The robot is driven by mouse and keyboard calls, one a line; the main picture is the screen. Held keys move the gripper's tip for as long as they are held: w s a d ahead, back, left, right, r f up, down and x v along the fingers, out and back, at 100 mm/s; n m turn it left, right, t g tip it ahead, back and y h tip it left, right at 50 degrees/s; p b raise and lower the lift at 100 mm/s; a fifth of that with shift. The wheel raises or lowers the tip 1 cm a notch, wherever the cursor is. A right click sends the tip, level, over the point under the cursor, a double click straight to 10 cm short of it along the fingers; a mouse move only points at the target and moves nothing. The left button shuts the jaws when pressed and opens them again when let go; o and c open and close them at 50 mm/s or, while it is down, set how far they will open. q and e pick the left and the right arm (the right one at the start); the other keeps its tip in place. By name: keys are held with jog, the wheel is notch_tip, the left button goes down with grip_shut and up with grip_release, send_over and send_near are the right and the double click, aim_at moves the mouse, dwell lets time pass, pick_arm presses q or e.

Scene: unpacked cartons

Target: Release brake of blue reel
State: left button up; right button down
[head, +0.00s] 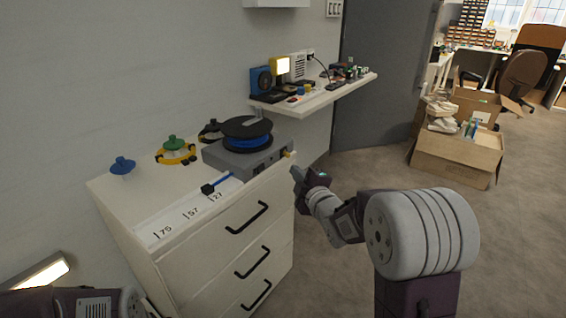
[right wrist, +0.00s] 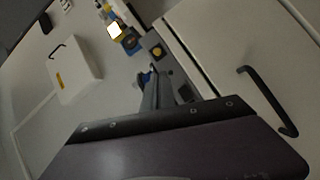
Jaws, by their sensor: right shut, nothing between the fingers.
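The blue reel (head: 247,143), with black flanges, sits on a grey box (head: 262,160) on top of the white drawer cabinet. A small yellow part (head: 290,154) sits on the box's right end; whether it is the brake is unclear. A yellow round part on a dark square shows in the right wrist view (right wrist: 157,52). My right gripper (head: 297,174) is shut and empty, just in front of and below the box's right end. Its fingers (right wrist: 151,78) point toward the yellow part and appear apart from it. My left gripper's fingers are out of view.
A blue strand with a black end (head: 208,189) lies by a numbered strip (head: 188,214). Yellow-green (head: 175,152) and blue (head: 122,166) items stand at the left. A cluttered wall shelf (head: 315,97) is behind. Open cartons (head: 455,155) stand on the floor at right.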

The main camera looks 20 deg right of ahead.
aim_at(288, 154)
jog(key=shift+w, duration=0.1)
jog(key=w, duration=0.3)
jog(key=w+b, duration=0.1)
jog(key=w, duration=0.2)
jog(key=w+f+b, duration=0.1)
jog(key=w, duration=0.2)
jog(key=shift+w+a, duration=0.35)
jog(key=shift+a, duration=0.05)
jog(key=shift+d, duration=0.35)
jog(key=shift+d+b, duration=0.3)
jog(key=shift+d, duration=0.3)
